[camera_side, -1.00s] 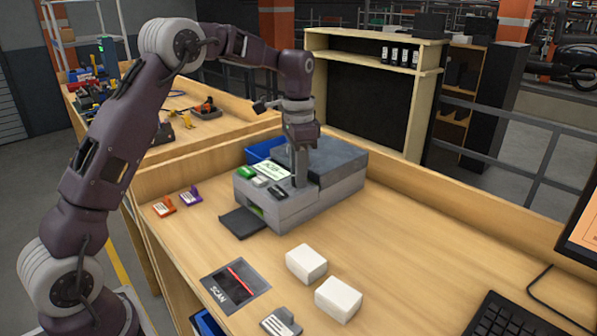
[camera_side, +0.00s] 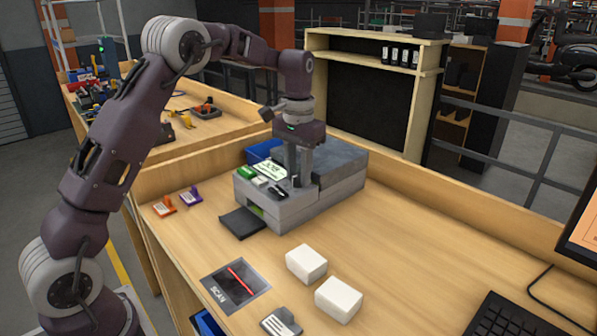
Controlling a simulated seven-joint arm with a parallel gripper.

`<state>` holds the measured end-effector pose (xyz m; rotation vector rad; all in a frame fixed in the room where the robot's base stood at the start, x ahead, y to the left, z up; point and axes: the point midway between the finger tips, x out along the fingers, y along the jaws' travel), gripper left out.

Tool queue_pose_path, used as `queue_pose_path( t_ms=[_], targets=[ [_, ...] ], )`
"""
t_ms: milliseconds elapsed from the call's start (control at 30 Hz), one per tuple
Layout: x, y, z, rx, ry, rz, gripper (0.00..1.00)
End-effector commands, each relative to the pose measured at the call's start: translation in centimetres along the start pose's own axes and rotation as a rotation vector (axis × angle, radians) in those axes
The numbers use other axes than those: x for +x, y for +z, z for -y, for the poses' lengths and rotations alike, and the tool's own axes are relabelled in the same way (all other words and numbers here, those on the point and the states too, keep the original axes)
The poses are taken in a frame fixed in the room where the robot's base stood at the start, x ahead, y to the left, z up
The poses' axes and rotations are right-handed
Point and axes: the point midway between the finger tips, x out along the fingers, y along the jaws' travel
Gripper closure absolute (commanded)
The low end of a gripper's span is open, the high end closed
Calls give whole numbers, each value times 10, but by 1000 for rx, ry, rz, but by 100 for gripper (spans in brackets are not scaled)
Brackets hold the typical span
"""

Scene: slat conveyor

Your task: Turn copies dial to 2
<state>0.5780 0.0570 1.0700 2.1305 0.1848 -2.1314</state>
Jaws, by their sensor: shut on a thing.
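The grey printer-like machine (camera_side: 283,212) stands on the wooden bench. Its sloped front panel carries a green button (camera_side: 246,171), a white label or display (camera_side: 269,171) and small pale and dark keys. My gripper (camera_side: 297,181) points straight down at the right end of this panel, its fingers reaching the panel surface. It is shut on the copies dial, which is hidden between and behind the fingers. The dial's number marks cannot be read from here.
A dark tray (camera_side: 243,222) juts from the machine's front. Two white blocks (camera_side: 306,263) and a scan pad (camera_side: 236,285) lie in front. Orange (camera_side: 164,206) and purple (camera_side: 190,195) clips lie left. A blue bin (camera_side: 262,151) stands behind; a keyboard (camera_side: 510,318) lies right.

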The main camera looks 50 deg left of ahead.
Motion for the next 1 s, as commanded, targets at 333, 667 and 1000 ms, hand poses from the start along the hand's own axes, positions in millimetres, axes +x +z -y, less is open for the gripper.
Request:
queue_pose_path(
  t_ms=[333,667,1000],
  targets=[
    [-1,0,0,-55,0,-1,100],
    [-1,0,0,-55,0,-1,70],
    [0,0,0,-54,0,0,50]
  ],
)
